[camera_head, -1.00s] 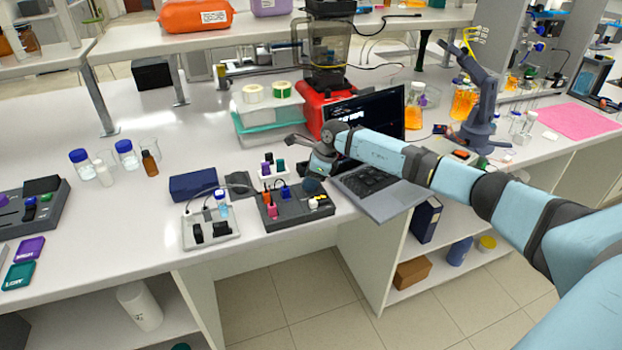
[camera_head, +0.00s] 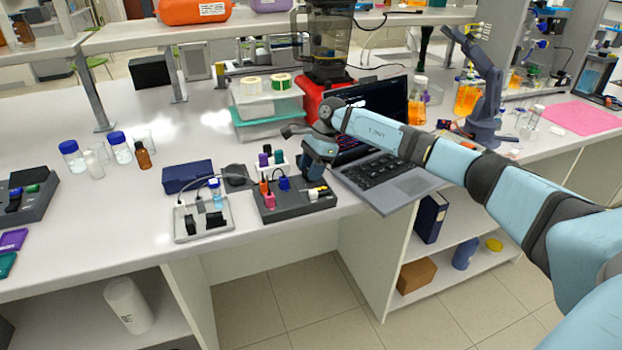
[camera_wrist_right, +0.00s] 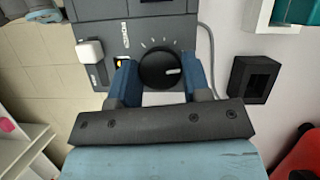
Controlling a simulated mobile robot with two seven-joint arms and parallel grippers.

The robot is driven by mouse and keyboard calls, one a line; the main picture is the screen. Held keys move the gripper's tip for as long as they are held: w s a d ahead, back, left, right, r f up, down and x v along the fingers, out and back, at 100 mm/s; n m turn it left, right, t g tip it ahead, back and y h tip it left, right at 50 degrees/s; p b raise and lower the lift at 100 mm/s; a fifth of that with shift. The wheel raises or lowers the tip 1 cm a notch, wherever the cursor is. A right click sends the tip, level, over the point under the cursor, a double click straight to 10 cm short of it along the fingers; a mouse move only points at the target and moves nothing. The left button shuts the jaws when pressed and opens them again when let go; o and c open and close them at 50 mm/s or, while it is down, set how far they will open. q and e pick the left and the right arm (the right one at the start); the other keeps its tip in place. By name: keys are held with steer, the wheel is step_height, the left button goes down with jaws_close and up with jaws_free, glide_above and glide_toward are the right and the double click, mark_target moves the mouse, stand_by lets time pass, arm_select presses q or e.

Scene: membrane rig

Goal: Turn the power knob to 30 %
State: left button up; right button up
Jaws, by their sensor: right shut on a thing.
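A dark grey control box (camera_head: 293,210) sits at the front edge of the bench. In the right wrist view its round black knob (camera_wrist_right: 158,70) has a white pointer mark directed to the right of the picture, with white tick marks on the panel around it. My right gripper (camera_wrist_right: 160,84) is over the panel with one blue finger on each side of the knob, shut on it. In the head view the right gripper (camera_head: 312,181) points down at the box's right end and hides the knob. My left gripper is not in view.
An open laptop (camera_head: 385,178) stands close right of the box. A white tray with black parts (camera_head: 202,222) is on its left, a small rack of vials (camera_head: 270,160) behind it. A dark blue case (camera_head: 189,177) lies further left. The floor in front is clear.

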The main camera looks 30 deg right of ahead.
steer(key=shift+w+f+n+g+b, duration=0.15)
steer(key=shift+n+g+b, duration=0.25)
steer(key=shift+n+b, duration=0.85)
steer(key=shift+n, duration=0.25)
steer(key=shift+n+g+b, duration=0.5)
steer(key=shift+n+b, duration=0.15)
steer(key=shift+n, duration=0.15)
steer(key=n+g+b, duration=0.1)
steer(key=n+b, duration=0.1)
steer(key=n, duration=0.1)
steer(key=shift+h, duration=0.4)
steer(key=shift+n+g, duration=0.3)
steer(key=shift+n, duration=0.2)
arm_select(q)
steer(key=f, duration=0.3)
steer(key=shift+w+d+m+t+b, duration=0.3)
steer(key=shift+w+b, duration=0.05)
steer(key=shift+b, duration=0.05)
arm_select(e)
steer(key=shift+n, duration=0.3)
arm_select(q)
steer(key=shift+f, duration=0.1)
arm_select(e)
steer(key=shift+r, duration=0.2)
steer(key=o, duration=0.9)
